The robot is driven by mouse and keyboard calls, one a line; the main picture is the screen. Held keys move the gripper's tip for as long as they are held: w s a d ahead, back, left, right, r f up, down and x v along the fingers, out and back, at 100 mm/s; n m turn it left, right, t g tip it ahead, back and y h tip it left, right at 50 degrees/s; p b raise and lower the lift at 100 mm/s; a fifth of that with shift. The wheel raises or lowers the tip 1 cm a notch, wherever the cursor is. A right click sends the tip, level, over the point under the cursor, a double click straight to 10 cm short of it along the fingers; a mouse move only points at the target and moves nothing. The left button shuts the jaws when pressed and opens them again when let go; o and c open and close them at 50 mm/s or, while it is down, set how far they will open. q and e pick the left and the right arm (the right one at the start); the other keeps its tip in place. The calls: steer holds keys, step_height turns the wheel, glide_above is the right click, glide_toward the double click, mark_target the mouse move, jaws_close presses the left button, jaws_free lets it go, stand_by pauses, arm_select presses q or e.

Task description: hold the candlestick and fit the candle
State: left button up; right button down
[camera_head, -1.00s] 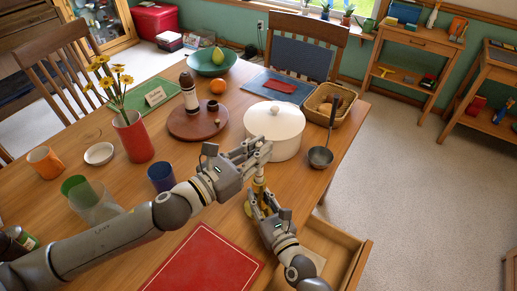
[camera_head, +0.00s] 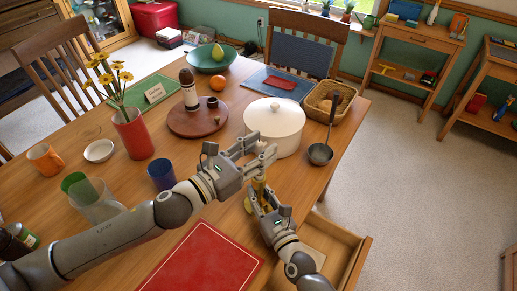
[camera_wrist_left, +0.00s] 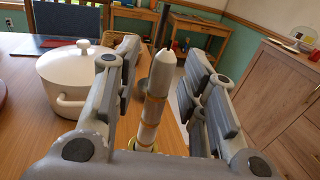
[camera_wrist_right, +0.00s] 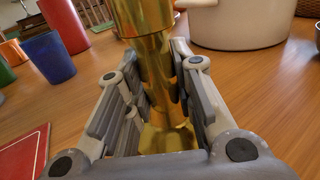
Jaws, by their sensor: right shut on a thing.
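The white candle (camera_wrist_left: 162,75) stands upright between the spread fingers of my left gripper (camera_wrist_left: 165,70) in the left wrist view, with a gap on both sides. Gold shows around and below its lower part, so it appears seated in the candlestick. In the head view my left gripper (camera_head: 266,147) is above the candlestick (camera_head: 259,185). My right gripper (camera_head: 261,195) is shut on the gold candlestick stem. The stem (camera_wrist_right: 152,55) stands between the fingers of my right gripper (camera_wrist_right: 158,95) in the right wrist view. The exact joint of candle and candlestick is hidden.
A white lidded pot (camera_head: 275,127) stands just behind the grippers, with a ladle (camera_head: 321,153) to its right. An open drawer (camera_head: 340,250) juts out below the right arm.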

arm_select(q)
steer(key=v, duration=1.2)
stand_by(0.3)
arm_select(e)
steer(key=c, duration=1.2)
jaws_free()
steer(key=shift+o, duration=0.2)
